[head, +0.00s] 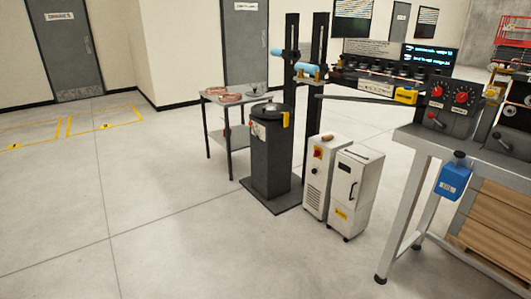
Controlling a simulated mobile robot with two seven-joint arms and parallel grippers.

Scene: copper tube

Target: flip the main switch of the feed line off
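No part labelled as the feed line's main switch can be read from here. A small red and yellow switch (318,153) sits high on the front of a white cabinet (314,190) in the middle of the head view; its position is too small to tell. A dark grey control box (447,108) with two red dials (462,97) stands on the bench at the right. Neither of my grippers is in view.
A second white cabinet (353,190) stands beside the first. The machine bench (416,146) fills the right side, with a blue box (453,178) at its leg and a wooden pallet (495,220) below. A small table (234,97) stands behind the pedestal. The floor at left and front is clear.

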